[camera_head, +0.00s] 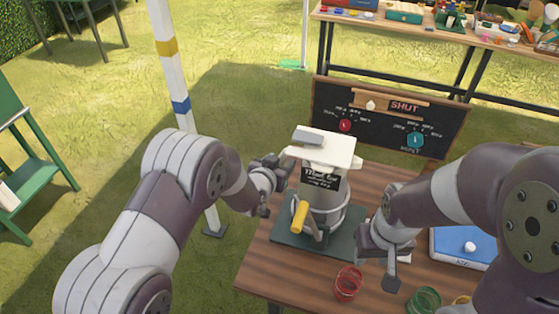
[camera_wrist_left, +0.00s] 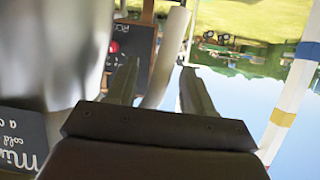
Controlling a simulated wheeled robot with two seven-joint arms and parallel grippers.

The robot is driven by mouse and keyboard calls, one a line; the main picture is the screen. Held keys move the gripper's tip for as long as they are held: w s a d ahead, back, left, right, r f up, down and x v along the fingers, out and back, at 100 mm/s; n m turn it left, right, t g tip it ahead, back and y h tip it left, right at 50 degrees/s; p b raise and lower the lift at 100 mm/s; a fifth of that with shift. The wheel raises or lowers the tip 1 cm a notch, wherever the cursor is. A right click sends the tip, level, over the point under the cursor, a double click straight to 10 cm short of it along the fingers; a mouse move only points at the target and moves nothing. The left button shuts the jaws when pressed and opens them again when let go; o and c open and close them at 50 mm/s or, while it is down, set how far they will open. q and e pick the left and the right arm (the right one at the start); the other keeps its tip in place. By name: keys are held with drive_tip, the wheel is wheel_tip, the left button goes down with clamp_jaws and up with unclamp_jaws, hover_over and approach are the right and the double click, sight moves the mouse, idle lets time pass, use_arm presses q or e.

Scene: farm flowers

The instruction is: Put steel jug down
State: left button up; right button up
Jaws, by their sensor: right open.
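A large grey steel jug (camera_head: 326,200) with a white lid and a dark label stands upright on a dark green mat (camera_head: 286,235) on the wooden table. A yellow-handled tap is on its front. My left gripper (camera_head: 271,178) is at the jug's left side, near its upper part. In the left wrist view the jug's blurred side (camera_wrist_left: 55,45) fills the left. The left fingers (camera_wrist_left: 160,88) are apart, with a pale curved bar between them, possibly the jug's handle; contact is unclear. My right gripper (camera_head: 385,255) is open and empty, right of the jug.
A chalkboard (camera_head: 385,122) with two dials and a "SHUT" sign stands behind the jug. A red wire ring (camera_head: 348,283) and a green one (camera_head: 424,300) lie in front. A blue-and-white box (camera_head: 463,247) is at right. A banded white post (camera_head: 170,70) stands left of the table.

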use_arm(q)
drive_tip(key=shift+w, duration=0.1)
drive_tip(key=shift+r, duration=0.1)
drive_tip(key=b+v, duration=0.2)
drive_tip(key=v, duration=1)
drive_tip(key=s+a+f+n+g+y, duration=0.1)
drive_tip(key=s+a+n+g+y, duration=0.1)
drive_tip(key=s+a+g, duration=0.3)
drive_tip(key=s+a+f+n+g+y, duration=0.2)
drive_tip(key=s+a+g, duration=0.4)
drive_tip(key=s+a, duration=0.3)
drive_tip(key=s+y, duration=0.1)
drive_tip(key=s, duration=0.3)
drive_tip(key=shift+s, duration=0.2)
drive_tip(key=shift+a, duration=0.1)
